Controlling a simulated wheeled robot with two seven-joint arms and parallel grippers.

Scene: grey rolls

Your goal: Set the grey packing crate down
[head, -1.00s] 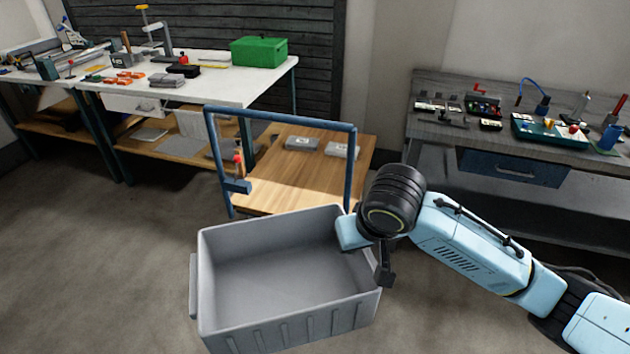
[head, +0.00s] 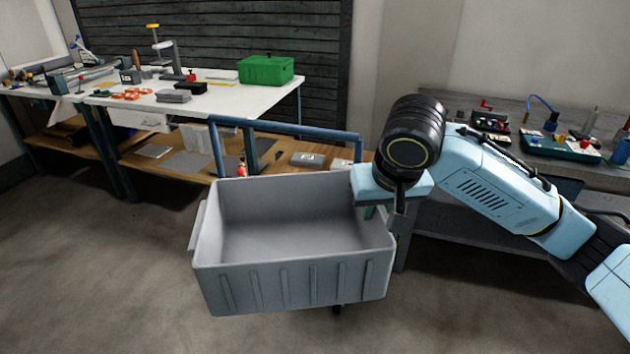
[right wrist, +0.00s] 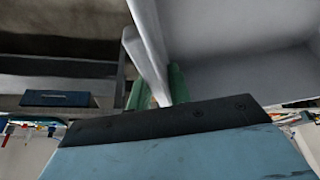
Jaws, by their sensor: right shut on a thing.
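The grey packing crate (head: 290,285) is open-topped and empty, and it hangs in the middle of the head view, in front of the wooden cart. My right gripper (head: 392,205) is at the crate's right side, shut on its rim or handle there. My left gripper is not in view.
Behind the crate stands a cart with a blue handle frame (head: 290,133) and a wooden deck (head: 285,147) bearing grey blocks (head: 308,159). A white workbench (head: 215,103) with a green box (head: 266,69) is back left. A dark bench (head: 470,225) is right. Floor is clear at left.

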